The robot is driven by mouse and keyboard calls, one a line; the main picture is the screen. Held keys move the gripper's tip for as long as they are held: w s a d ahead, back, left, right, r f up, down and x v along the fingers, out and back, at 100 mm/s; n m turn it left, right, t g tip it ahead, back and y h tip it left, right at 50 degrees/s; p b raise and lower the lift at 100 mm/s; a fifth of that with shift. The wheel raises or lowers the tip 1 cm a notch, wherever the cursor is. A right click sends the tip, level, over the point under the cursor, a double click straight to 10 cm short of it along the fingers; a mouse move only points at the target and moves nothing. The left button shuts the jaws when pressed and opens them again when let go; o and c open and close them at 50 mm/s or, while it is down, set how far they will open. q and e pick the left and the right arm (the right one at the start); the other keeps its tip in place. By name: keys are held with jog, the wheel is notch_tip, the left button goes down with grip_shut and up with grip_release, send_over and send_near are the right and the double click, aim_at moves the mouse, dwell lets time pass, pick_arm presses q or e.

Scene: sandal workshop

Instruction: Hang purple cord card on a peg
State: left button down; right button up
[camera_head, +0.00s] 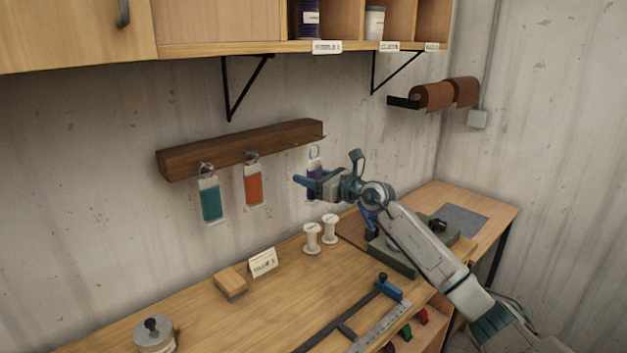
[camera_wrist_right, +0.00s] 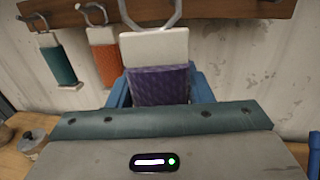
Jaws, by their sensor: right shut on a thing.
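The purple cord card (camera_head: 314,164) is a white card wound with purple cord, with a metal ring at its top. My right gripper (camera_head: 308,181) is shut on it and holds it upright by the right end of the dark wooden peg rail (camera_head: 235,149). In the right wrist view the card (camera_wrist_right: 155,46) stands between the blue fingers (camera_wrist_right: 159,90), its ring in front of the rail (camera_wrist_right: 235,8). I cannot tell whether the ring is around a peg. A teal card (camera_head: 211,203) and an orange card (camera_head: 253,186) hang on the rail's other pegs. My left gripper is not in view.
Below on the workbench (camera_head: 205,320) are two white spools (camera_head: 312,238), a small sign (camera_head: 263,262), a wooden block (camera_head: 230,282) and a round tin (camera_head: 155,335). A shelf with black brackets (camera_head: 240,88) is above the rail. Brown rolls (camera_head: 432,96) are to the right.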

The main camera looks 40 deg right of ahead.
jog(key=w+f+b, duration=0.1)
jog(key=w+b, duration=0.1)
jog(key=w, duration=0.8)
jog(key=shift+w+a+f, duration=0.25)
jog(key=shift+w+f, duration=0.1)
dwell(0.6)
dwell(0.5)
jog(key=o, duration=1.1)
jog(key=shift+b, duration=0.3)
